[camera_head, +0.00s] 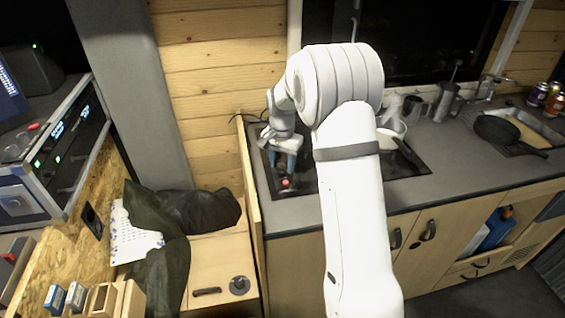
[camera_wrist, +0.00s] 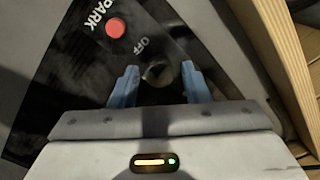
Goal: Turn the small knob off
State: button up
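The small dark round knob (camera_wrist: 157,73) sits on the black stove panel (camera_wrist: 75,85), below the white OFF marking in the wrist view. It lies between the two blue fingers of my gripper (camera_wrist: 160,82). Gaps show on both sides of the knob, so the fingers are open and appear not to touch it. A red button (camera_wrist: 115,28) with the partly visible word SPARK is up and left of the knob. In the head view my gripper (camera_head: 285,163) points down over the panel's left end, and the red button (camera_head: 286,182) shows below it. The knob is hidden there.
A wooden partition (camera_head: 249,185) stands close to the left of the stove. A pot (camera_head: 391,122) and metal jugs (camera_head: 447,100) are behind my arm on the counter. A black pan (camera_head: 497,130) lies at the sink. The right counter (camera_head: 460,165) is clear.

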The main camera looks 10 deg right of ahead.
aim_at(282, 164)
jog(key=shift+o, duration=0.4)
jog(key=shift+r+b, duration=0.4)
jog(key=shift+r, duration=3.5)
jog(key=shift+s, duration=0.1)
jog(key=shift+s+r, duration=0.25)
jog(key=shift+r, duration=0.05)
jog(key=s+r+n+t, duration=0.1)
jog(key=s+r+n, duration=0.4)
jog(key=s, duration=1)
jog(key=s+f+n+t, duration=0.1)
jog(key=s+n+t, duration=0.1)
jog(key=s, duration=1.4)
jog(key=shift+s+d+n, duration=0.15)
jog(key=shift+s+n, duration=0.15)
jog(key=shift+n, duration=0.2)
